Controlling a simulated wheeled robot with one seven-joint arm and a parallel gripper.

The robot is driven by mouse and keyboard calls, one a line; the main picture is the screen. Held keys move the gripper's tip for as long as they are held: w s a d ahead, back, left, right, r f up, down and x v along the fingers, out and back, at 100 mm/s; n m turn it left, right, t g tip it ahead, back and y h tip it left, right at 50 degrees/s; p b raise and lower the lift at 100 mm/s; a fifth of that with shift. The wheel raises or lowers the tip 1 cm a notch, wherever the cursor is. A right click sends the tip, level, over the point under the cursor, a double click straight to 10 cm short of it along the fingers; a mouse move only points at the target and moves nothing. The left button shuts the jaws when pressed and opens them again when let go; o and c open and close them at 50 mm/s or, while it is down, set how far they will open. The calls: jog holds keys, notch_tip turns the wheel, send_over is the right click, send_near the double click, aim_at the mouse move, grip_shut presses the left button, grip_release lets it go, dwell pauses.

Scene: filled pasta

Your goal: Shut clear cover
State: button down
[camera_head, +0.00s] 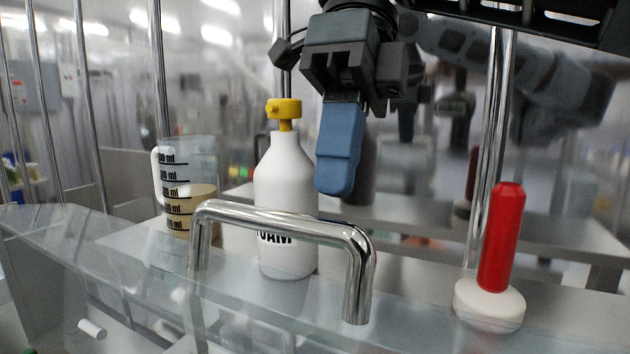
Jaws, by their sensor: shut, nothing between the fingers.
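A clear cover (130,243) runs across the foreground as a see-through sheet with a bright edge. A chrome bar handle (282,221) stands on it near the middle. My gripper (338,190) hangs above and behind the handle, apart from it in the picture. Its blue fingers point down and are shut, with nothing held. The cover's hinge side and full outline are out of view, so I cannot tell how far open it is.
A white bottle with a yellow cap (284,165) stands behind the handle, left of my gripper. A measuring jug (188,190) is further left. A red-handled tool with a white base (499,245) stands at right. Metal posts (159,100) rise behind. A small white cylinder (92,328) shows lower left.

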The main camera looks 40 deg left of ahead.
jog(key=p, duration=0.1)
send_over(313, 278)
jog(key=shift+w+f, duration=0.1)
jog(key=shift+f, duration=0.1)
dwell(0.4)
